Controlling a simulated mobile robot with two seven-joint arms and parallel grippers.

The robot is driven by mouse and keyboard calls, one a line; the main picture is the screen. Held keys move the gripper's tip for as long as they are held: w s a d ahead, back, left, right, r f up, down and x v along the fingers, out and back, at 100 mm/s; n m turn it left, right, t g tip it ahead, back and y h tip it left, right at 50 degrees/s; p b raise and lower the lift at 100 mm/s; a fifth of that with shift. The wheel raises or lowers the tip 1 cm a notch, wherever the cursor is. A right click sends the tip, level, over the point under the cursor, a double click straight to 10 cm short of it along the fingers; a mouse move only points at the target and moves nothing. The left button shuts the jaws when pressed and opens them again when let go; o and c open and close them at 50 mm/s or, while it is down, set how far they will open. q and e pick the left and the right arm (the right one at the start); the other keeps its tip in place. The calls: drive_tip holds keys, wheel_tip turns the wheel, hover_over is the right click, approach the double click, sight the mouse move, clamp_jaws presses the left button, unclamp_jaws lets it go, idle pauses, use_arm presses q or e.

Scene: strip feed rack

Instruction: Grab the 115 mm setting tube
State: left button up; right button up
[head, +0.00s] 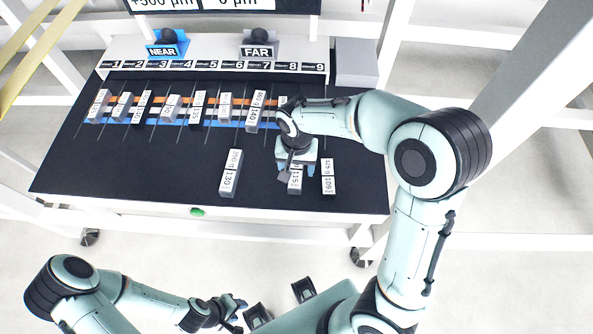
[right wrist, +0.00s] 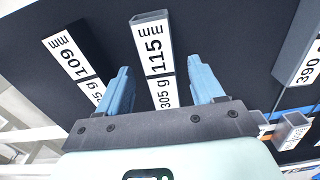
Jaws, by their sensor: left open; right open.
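The 115 mm setting tube (head: 295,186) is a white-labelled block on the black table top, partly hidden by my right gripper in the head view. In the right wrist view the tube (right wrist: 152,45) reads "115 mm" and "305 g". My right gripper (right wrist: 159,72) is open, with one blue finger on each side of the tube in the picture. I cannot tell whether the fingertips are level with it. In the head view my right gripper (head: 296,168) is above the near end of the table. My left gripper (head: 234,313) is open and empty, off the table's front.
The 109 mm tube (head: 328,178) lies close to the right, and the 130 tube (head: 231,174) to the left. Several tubes stand in a row on the rack strips behind. NEAR (head: 163,50) and FAR (head: 257,51) signs stand at the back. The table's left front is clear.

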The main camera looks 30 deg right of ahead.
drive_tip(key=shift+f, duration=0.85)
drive_tip(key=shift+r, duration=0.1)
clamp_jaws()
